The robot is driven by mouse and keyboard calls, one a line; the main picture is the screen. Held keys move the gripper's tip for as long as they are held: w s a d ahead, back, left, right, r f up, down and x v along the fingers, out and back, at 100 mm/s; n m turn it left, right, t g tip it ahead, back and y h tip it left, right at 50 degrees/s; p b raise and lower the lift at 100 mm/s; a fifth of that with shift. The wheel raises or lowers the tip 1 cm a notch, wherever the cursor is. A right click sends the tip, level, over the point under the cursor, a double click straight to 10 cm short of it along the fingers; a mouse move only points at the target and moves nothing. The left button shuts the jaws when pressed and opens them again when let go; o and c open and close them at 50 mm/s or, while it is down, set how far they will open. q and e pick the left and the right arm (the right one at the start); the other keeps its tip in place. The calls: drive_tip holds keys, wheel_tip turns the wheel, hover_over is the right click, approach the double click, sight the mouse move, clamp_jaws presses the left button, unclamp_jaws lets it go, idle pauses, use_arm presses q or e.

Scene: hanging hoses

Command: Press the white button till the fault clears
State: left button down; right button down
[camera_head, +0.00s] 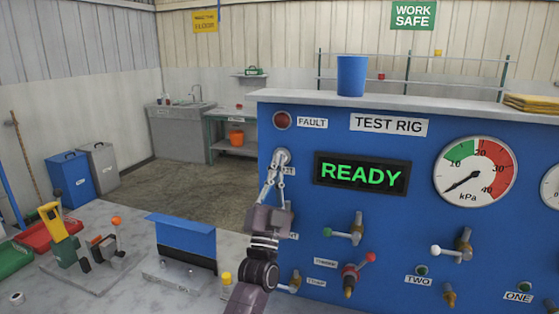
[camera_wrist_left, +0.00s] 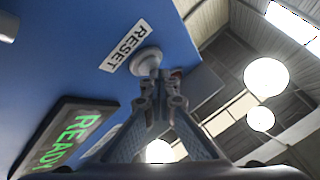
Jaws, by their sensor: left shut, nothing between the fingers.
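The white button (camera_head: 282,157) is on the blue test rig panel (camera_head: 400,135), below the fault lamp (camera_head: 282,120). The lamp looks dark red. The display (camera_head: 361,174) reads READY in green. My left gripper (camera_head: 276,167) is shut and empty, with its fingertips at the button. In the left wrist view the white button (camera_wrist_left: 147,60) stands out beside the RESET label (camera_wrist_left: 127,46), and the tips of my left gripper (camera_wrist_left: 160,82) are right at it. Whether they touch it is hard to tell. My right gripper is not in view.
A pressure gauge (camera_head: 474,172) is at the right of the panel. Several valve handles stick out below the display, one with a red knob (camera_head: 370,257). A blue cup (camera_head: 351,76) stands on the rig's top. A grey bench (camera_head: 130,215) with tools is at the left.

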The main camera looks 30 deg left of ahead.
use_arm(q)
drive_tip(key=shift+s, duration=0.1)
idle(0.8)
drive_tip(key=shift+s+d+p, duration=0.2)
drive_tip(key=shift+s+p, duration=0.3)
drive_tip(key=shift+s, duration=0.3)
drive_tip(key=s+p, duration=0.1)
drive_tip(key=s, duration=0.1)
drive_tip(key=s+d+p, duration=0.1)
drive_tip(key=s, duration=0.1)
drive_tip(key=shift+s, duration=0.4)
drive_tip(key=shift+f, duration=0.1)
